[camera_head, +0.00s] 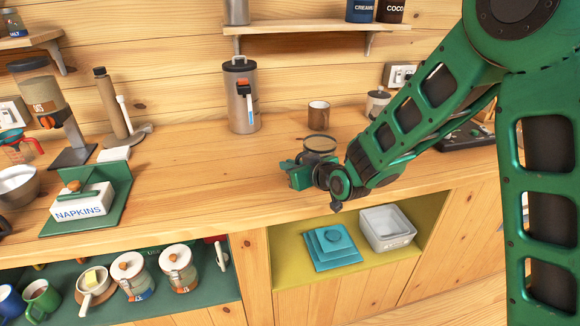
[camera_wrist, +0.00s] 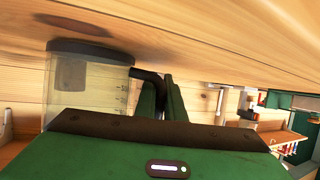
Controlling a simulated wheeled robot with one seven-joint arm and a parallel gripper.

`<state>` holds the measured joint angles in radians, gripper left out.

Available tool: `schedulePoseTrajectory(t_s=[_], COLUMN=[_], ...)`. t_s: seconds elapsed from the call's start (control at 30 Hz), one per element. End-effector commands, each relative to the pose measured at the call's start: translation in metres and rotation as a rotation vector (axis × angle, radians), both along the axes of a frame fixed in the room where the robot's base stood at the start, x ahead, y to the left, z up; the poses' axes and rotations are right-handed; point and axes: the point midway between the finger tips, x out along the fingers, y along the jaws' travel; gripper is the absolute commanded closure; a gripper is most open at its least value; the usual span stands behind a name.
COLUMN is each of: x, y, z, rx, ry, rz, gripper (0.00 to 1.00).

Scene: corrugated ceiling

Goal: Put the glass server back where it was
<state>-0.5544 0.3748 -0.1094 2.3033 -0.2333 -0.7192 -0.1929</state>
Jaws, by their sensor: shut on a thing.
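The glass server (camera_head: 320,146) is a clear jug with a dark round rim, seen at the middle right of the counter in the head view. It also shows at the left of the wrist view (camera_wrist: 85,92), with measuring marks and a black handle. My gripper (camera_head: 302,174) is shut on that handle, at the near side of the server. The green fingers (camera_wrist: 165,103) hide part of the handle in the wrist view. The server looks empty. I cannot tell whether its base touches the wooden counter (camera_head: 215,180).
A coffee grinder (camera_head: 45,100) and a napkin box (camera_head: 82,203) are at the far left. The middle counter is clear.

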Motion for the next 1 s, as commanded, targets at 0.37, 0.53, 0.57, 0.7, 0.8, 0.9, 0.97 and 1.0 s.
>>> schedulePoseTrajectory(t_s=[0.37, 0.53, 0.57, 0.7, 0.8, 0.9, 0.97, 1.0], x=[0.0, -0.001, -0.003, -0.017, -0.031, -0.046, -0.054, -0.059], y=[0.0, -0.001, -0.003, -0.013, -0.024, -0.034, -0.041, -0.044], z=[-0.002, 0.002, 0.003, 0.01, 0.018, 0.025, 0.029, 0.031], rx=[0.0, 0.001, 0.001, 0.002, 0.002, 0.001, 0.002, 0.001], ry=[0.0, 0.001, 0.001, 0.0, -0.001, 0.0, -0.001, -0.001], rz=[0.0, 0.0, 0.0, -0.001, -0.002, -0.003, -0.003, -0.002], gripper=[0.72, 0.72, 0.72, 0.72, 0.72, 0.72, 0.72, 0.72])
